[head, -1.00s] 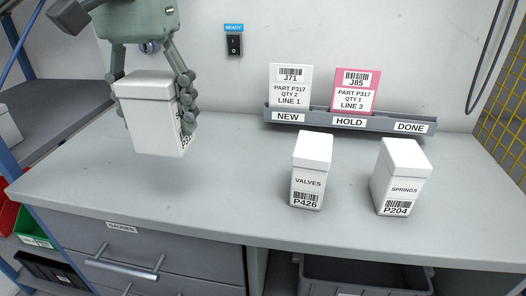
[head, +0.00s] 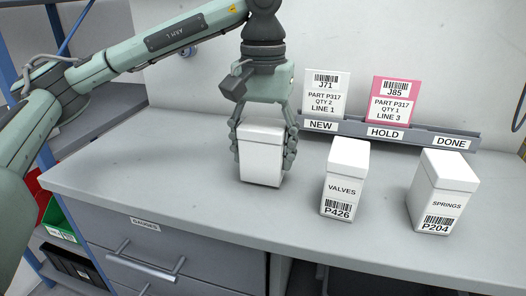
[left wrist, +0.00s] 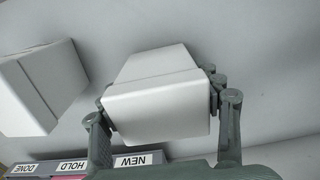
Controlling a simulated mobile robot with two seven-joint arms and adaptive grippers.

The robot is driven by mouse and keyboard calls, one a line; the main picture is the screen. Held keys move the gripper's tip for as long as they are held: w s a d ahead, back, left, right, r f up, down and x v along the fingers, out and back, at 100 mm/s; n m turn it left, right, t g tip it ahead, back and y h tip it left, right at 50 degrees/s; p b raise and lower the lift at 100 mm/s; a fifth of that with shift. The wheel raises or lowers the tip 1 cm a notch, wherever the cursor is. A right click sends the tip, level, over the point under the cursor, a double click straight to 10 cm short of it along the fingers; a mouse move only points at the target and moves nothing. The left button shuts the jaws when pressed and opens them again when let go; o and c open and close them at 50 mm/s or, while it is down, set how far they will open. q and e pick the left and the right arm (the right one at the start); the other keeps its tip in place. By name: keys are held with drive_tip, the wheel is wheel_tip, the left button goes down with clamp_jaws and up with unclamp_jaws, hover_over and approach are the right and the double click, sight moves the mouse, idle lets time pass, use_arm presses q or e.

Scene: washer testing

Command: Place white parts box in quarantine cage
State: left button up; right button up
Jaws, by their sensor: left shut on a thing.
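My left gripper (head: 264,145) is shut on a white lidded parts box (head: 261,160), with fingers on both sides. The box is upright at the middle of the grey counter, left of the VALVES box; I cannot tell whether its base touches the counter. Its label does not show now. In the left wrist view the box (left wrist: 160,95) sits between the fingers. Two similar white boxes stand to the right: VALVES P426 (head: 345,175) and SPRINGS P204 (head: 442,190). My right gripper is out of view.
A grey card rack (head: 425,146) marked NEW, HOLD and DONE stands behind the boxes, holding a white J71 card (head: 325,95) and a pink J85 card (head: 393,100). The counter's left part is clear. A drawer (head: 190,250) with a handle is below.

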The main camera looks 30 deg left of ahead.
use_arm(q)
drive_tip(key=shift+f, duration=0.15)
drive_tip(key=shift+f, duration=0.1)
drive_tip(key=shift+f, duration=0.1)
drive_tip(key=o, duration=1.3)
